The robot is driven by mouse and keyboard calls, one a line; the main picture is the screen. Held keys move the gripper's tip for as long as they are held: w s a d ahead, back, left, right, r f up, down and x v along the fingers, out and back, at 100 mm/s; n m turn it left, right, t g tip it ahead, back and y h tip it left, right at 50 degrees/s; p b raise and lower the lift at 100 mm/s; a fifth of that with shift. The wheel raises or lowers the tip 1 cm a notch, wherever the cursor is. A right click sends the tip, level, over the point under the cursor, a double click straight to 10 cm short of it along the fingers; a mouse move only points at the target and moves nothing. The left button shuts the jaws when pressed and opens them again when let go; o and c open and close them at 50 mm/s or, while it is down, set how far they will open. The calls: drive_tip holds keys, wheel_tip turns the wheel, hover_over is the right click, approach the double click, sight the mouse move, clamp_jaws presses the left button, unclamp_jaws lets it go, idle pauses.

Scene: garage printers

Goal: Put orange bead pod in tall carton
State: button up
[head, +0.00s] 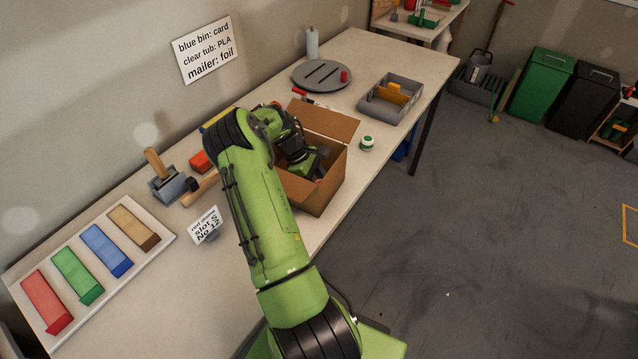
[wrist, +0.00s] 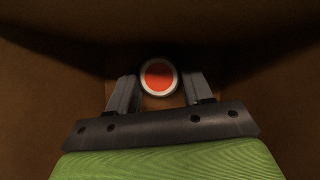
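The tall carton (head: 329,189) is a brown cardboard box with its flaps open, standing on the bench. My gripper (head: 311,170) reaches down into it, and its fingers are hidden there in the head view. In the wrist view my gripper (wrist: 160,82) has the orange bead pod (wrist: 158,76) between its fingertips. The pod shows a round orange top with a pale rim. A finger lies against each side of it, with no clear gap. Brown carton walls surround it. How far the pod is above the carton floor is unclear.
A white pod with a green top (head: 367,143) stands just right of the carton. A grey divided tray (head: 376,108) and a round grey slotted plate (head: 322,76) are behind. A sign (head: 204,226) and a rack of coloured blocks (head: 152,219) lie to the left.

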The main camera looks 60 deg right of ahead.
drive_tip(key=shift+o, duration=1.4)
drive_tip(key=shift+r, duration=0.25)
drive_tip(key=p+v, duration=0.1)
drive_tip(key=v, duration=1.1)
